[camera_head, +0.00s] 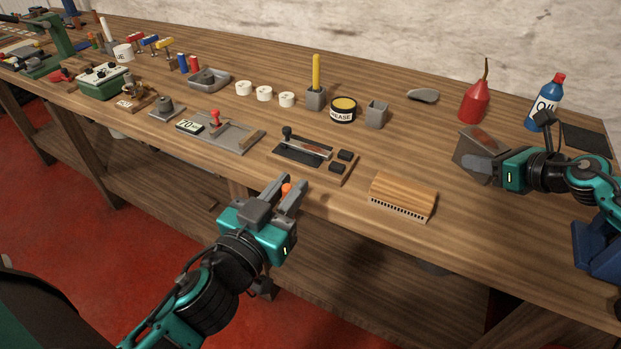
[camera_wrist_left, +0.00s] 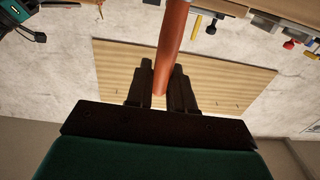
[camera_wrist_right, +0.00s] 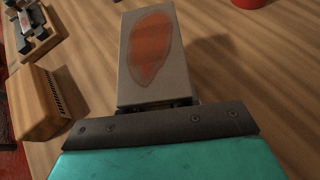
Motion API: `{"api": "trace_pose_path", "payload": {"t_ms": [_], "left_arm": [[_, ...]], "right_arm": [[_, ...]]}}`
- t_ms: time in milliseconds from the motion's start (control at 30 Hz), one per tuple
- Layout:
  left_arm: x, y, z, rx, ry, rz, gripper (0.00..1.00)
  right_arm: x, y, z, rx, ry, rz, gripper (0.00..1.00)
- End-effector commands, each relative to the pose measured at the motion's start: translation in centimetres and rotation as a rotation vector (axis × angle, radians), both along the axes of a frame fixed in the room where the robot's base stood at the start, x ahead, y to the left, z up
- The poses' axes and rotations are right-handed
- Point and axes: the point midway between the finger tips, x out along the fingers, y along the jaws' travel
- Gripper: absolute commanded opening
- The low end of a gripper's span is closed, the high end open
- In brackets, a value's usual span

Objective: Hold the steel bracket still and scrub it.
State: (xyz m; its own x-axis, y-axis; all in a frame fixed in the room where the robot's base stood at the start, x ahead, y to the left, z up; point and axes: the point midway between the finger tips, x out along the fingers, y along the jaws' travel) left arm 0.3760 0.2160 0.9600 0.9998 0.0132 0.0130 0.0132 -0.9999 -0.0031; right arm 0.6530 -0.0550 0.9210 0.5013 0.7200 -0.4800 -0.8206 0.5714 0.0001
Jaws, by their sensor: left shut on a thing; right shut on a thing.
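The steel bracket (camera_head: 479,155) is a grey piece with a rust-brown patch on its face. My right gripper (camera_head: 503,165) is shut on it at the right of the bench. In the right wrist view the bracket (camera_wrist_right: 183,70) shows the oval patch clearly. I cannot tell whether it touches the bench top. A wooden block brush (camera_head: 402,195) lies on the front of the bench, bristles down, left of the bracket and apart from it. My left gripper (camera_head: 291,196) is at the front edge, left of the brush, shut on an orange-brown rod (camera_wrist_left: 173,45).
A board with a black inset and small black blocks (camera_head: 312,154) lies beyond my left gripper. A grease tin (camera_head: 343,109), red oil can (camera_head: 474,103) and blue oil bottle (camera_head: 545,103) stand farther back. The bench between brush and bracket is clear.

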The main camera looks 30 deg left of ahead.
Motion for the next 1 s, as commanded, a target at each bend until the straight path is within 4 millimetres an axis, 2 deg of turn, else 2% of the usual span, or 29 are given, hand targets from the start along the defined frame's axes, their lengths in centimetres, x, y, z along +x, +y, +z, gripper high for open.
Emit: {"api": "trace_pose_path", "payload": {"t_ms": [133, 367, 567, 1000], "left_arm": [[-1.7, -0.6, 0.0, 0.007, -0.008, -0.06, 0.0], [-1.0, -2.6, 0.6, 0.009, -0.022, -0.123, 0.0], [0.6, -4.8, 1.7, 0.003, -0.029, -0.164, 0.0], [5.1, -11.1, 5.7, 0.012, -0.047, -0.292, 0.0]], "right_arm": [[0.1, 0.0, 0.2, 0.003, -0.003, -0.001, 0.11], [0.1, 0.0, 0.2, 0.003, -0.003, -0.001, 0.11], [0.1, 0.0, 0.2, 0.003, -0.003, -0.001, 0.11], [0.1, 0.0, 0.2, 0.003, -0.003, -0.001, 0.11]]}}
